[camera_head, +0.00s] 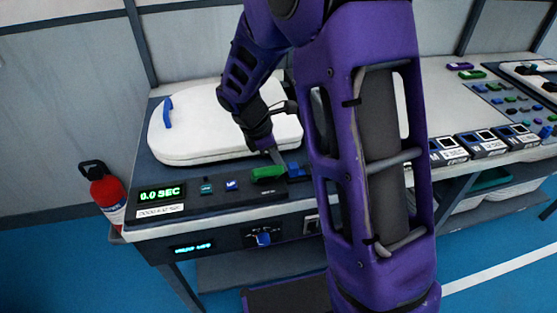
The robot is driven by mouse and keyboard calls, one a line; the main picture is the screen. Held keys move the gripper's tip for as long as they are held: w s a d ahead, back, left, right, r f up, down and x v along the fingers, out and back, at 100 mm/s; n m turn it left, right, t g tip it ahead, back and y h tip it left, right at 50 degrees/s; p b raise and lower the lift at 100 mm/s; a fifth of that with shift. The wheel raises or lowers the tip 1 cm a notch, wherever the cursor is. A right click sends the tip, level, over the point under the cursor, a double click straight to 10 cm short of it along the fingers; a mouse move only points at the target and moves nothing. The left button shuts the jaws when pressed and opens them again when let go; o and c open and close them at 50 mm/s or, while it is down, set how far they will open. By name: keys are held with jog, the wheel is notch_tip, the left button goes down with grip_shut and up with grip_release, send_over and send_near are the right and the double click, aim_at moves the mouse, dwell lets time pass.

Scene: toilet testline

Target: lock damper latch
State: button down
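My purple arm comes down from the top of the view, and my gripper (275,158) points down at the front of the left bench (140,232). Its fingertips are just above or touching the space between a green block (268,173) and a blue piece (294,170). I cannot tell whether it touches either, or whether it is open or shut. A white toilet seat lid (200,125) lies flat behind it, with a blue handle-like piece (168,112) upright at its left end. A blue knob (264,238) is on the bench's front panel. Which blue part is the damper latch is unclear.
A green display (160,194) reads about 0.0 SEC. A red extinguisher (106,193) stands left of the bench. A row of labelled boxes (482,145) and a button panel (512,103) lie to the right. My arm hides part of the bench's middle.

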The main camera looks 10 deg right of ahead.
jog(key=shift+d+p, duration=0.5)
jog(key=shift+d, duration=0.8)
jog(key=shift+r, duration=0.15)
jog(key=shift+a+r+p, duration=0.2)
jog(key=shift+r+p, duration=0.4)
jog(key=shift+p, duration=0.05)
jog(key=p+v, duration=0.6)
jog(key=v, duration=0.2)
jog(key=shift+a+r, duration=0.25)
jog(key=shift+w, duration=0.1)
